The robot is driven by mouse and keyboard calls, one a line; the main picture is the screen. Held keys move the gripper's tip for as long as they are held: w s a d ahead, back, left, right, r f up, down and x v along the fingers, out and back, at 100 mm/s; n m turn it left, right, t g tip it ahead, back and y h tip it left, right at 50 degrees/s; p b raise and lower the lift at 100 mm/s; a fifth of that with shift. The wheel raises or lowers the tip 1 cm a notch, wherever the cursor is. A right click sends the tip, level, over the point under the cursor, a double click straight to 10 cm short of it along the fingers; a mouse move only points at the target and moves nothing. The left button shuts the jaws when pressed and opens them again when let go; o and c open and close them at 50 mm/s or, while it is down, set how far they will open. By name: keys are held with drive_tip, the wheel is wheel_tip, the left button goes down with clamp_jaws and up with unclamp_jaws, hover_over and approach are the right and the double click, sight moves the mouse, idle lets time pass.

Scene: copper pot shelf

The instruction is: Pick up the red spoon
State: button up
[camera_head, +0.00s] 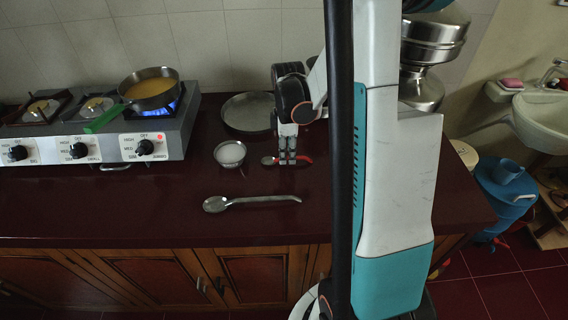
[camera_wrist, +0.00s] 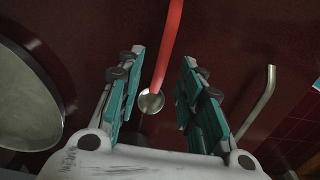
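The red spoon lies on the dark red counter (camera_head: 130,210). In the wrist view its red handle (camera_wrist: 172,40) runs up out of the picture and its metal bowl (camera_wrist: 151,101) lies lower, between the fingers. In the head view its bowl (camera_head: 268,160) shows left of my gripper (camera_head: 287,162) and a bit of red handle (camera_head: 305,158) shows right of it. In the wrist view my gripper (camera_wrist: 163,55) is open, with its teal fingers on either side of the spoon. No contact shows; the exact height above the counter is hard to tell.
A steel spoon (camera_head: 252,201) lies nearer the counter's front edge. A small metal bowl (camera_head: 230,153) stands to the left and a round metal dish (camera_head: 248,112) behind. A pan (camera_head: 150,90) with a green handle sits on the lit stove (camera_head: 100,140). Steel pots stand right.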

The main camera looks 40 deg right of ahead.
drive_tip(key=shift+f, duration=0.9)
clamp_jaws()
drive_tip(key=shift+r, duration=0.15)
wheel_tip(320, 180, up, 20)
drive_tip(key=p, duration=0.6)
drive_tip(key=shift+p, duration=0.35)
